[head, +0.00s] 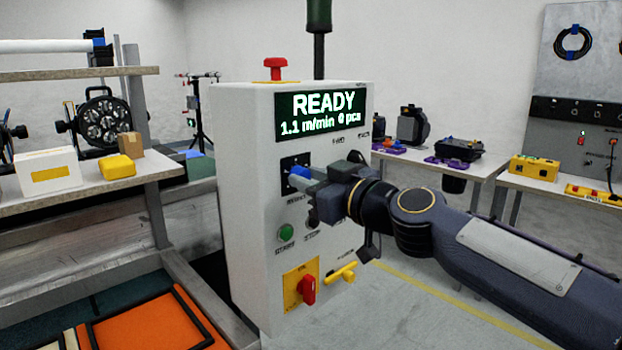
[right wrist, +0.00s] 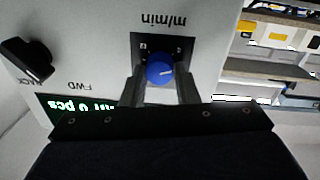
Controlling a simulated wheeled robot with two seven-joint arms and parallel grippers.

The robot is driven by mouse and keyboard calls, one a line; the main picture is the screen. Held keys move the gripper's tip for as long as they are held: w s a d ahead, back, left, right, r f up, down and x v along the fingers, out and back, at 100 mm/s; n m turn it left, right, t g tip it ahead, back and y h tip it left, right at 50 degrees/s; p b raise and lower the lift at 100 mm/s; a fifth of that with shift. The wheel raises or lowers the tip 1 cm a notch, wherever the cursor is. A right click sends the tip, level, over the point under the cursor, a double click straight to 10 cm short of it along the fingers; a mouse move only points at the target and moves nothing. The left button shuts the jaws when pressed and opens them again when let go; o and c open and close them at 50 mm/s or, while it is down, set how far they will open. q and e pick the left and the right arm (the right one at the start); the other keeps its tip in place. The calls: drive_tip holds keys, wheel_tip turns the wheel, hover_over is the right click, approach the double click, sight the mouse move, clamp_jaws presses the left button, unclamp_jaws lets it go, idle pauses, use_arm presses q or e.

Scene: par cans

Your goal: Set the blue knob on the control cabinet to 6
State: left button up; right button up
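The control cabinet (head: 250,200) is a white box, and its screen (head: 320,114) reads READY, 1.1 m/min, 0 pcs. The blue knob (head: 300,171) sits on a dark plate below the screen and is partly covered by my right gripper (head: 302,178). In the right wrist view, the picture is upside down. There the blue knob (right wrist: 160,69) shows a white mark pointing right. The right fingers (right wrist: 160,82) lie close against both sides of it and look shut on it; any small gap is hard to see. The scale numbers are mostly hidden. My left gripper is not in view.
A black selector knob (right wrist: 27,61) is near the blue knob. A green button (head: 286,232), a red rotary switch (head: 307,289) and a yellow handle (head: 343,272) are lower on the cabinet. A red stop button (head: 275,67) is on top. A shelf (head: 160,170) stands left.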

drive_tip(key=c, duration=0.3)
drive_tip(key=shift+c, duration=0.2)
drive_tip(key=m, duration=0.6)
drive_tip(key=shift+g+p, duration=0.3)
drive_tip(key=shift+p, duration=0.05)
drive_tip(key=m, duration=0.6)
drive_tip(key=shift+w+d+p, duration=0.1)
drive_tip(key=shift+p, duration=0.25)
drive_tip(key=m, duration=0.4)
drive_tip(key=shift+m, duration=0.4)
drive_tip(key=m, duration=0.4)
drive_tip(key=shift+d+g+y+p, duration=0.1)
drive_tip(key=shift+g+y+p, duration=0.2)
drive_tip(key=shift+p, duration=0.05)
